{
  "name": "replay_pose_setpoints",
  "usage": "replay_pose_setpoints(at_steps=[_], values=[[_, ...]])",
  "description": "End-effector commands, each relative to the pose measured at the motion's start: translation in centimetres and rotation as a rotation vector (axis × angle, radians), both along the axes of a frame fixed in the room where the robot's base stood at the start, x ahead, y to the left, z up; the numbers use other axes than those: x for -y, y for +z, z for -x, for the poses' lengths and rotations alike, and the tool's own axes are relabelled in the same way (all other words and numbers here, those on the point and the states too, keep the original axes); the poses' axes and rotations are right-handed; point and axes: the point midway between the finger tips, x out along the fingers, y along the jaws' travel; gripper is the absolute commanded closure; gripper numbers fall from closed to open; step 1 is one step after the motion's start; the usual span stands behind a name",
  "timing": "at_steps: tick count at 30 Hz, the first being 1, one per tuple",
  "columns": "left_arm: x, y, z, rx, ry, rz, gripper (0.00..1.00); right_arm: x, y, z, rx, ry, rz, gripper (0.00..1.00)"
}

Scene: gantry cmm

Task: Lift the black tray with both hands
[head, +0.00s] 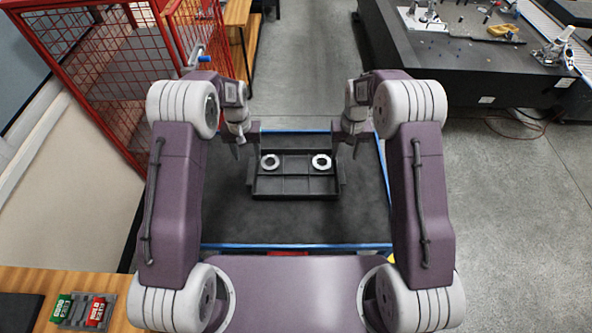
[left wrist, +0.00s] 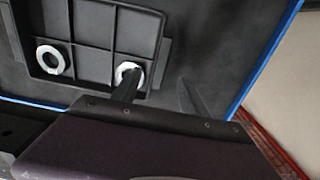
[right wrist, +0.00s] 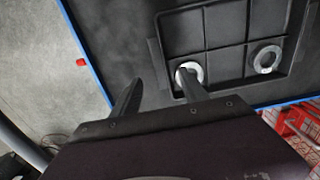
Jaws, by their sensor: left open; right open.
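The black tray (head: 295,185) lies flat on a dark mat with a blue edge, in front of me. It has low walls, divided compartments and a side tab at each end. Two metal rings (head: 270,162) and (head: 321,162) lie in its far compartments. My left gripper (head: 245,140) is open above the tray's left end, and my right gripper (head: 347,140) is open above its right end. The left wrist view shows the tray (left wrist: 95,15) beyond the open fingers, one finger overlapping a ring. The right wrist view shows the tray (right wrist: 225,40) likewise. Neither gripper visibly holds anything.
The dark mat (head: 300,228) leaves free room around the tray. A red mesh cage (head: 125,70) stands at the left. A black granite table (head: 450,65) with parts on it is at the back right. A wooden bench (head: 50,285) is at the lower left.

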Motion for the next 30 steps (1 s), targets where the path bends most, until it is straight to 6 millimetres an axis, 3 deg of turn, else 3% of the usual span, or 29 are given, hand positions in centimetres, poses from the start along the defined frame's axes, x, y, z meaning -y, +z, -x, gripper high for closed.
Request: replay_pose_setpoints(at_steps=[7,21,30], values=[[0.0,-1.0,0.0,-0.002,0.000,0.000,0.48,0.0,-1.0,0.0,-0.001,0.000,0.000,0.48],[0.0,-8.3,0.0,-0.001,0.001,0.000,0.48,0.0,-8.3,0.0,0.000,0.000,0.000,0.48],[0.0,-9.2,-0.1,0.002,0.001,0.000,0.48,0.0,-9.2,-0.1,0.002,-0.001,0.000,0.48]])
